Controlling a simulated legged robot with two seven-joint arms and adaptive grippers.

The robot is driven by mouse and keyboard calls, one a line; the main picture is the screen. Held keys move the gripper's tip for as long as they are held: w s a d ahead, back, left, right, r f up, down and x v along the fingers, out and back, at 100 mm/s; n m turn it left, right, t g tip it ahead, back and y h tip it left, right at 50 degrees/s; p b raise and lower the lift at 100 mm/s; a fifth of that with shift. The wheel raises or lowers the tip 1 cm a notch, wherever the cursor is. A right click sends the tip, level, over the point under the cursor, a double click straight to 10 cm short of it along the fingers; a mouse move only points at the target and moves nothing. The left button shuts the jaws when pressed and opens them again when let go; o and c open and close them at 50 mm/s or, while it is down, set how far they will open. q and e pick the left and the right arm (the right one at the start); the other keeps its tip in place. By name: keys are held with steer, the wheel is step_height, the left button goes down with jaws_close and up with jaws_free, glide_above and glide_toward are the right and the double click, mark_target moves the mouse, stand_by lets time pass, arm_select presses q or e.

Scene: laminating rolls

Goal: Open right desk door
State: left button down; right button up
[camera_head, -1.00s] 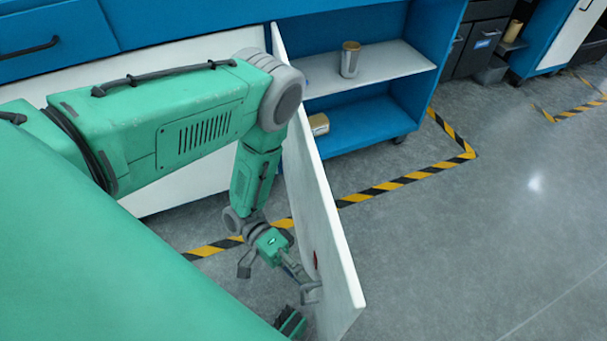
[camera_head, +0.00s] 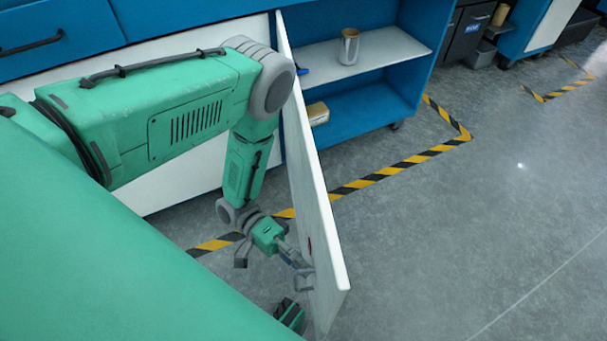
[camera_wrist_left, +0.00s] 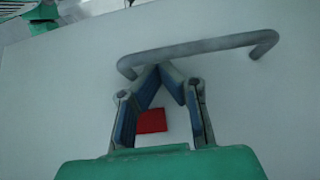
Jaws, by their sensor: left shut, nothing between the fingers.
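The right desk door (camera_head: 318,225) is a white panel standing swung out from the blue desk, roughly square to its front. The shelves behind it are exposed. My left gripper (camera_head: 303,275) is at the left of the door, near its free end. In the left wrist view, the door's grey bar handle (camera_wrist_left: 200,48) lies just beyond the fingertips of the left gripper (camera_wrist_left: 160,70). The fingertips meet with nothing between them, and I cannot tell whether they touch the handle. A red square (camera_wrist_left: 151,121) shows on the door between the fingers. My right gripper is not seen.
A metal cup (camera_head: 348,46) stands on the white upper shelf (camera_head: 385,48). A small tan box (camera_head: 318,113) sits on the lower shelf. Yellow-black floor tape (camera_head: 375,178) runs in front of the desk. The grey floor to the right of the door is clear.

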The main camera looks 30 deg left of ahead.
arm_select(q)
steer(key=w+a, duration=0.2)
steer(key=a, duration=1)
steer(key=shift+d, duration=0.1)
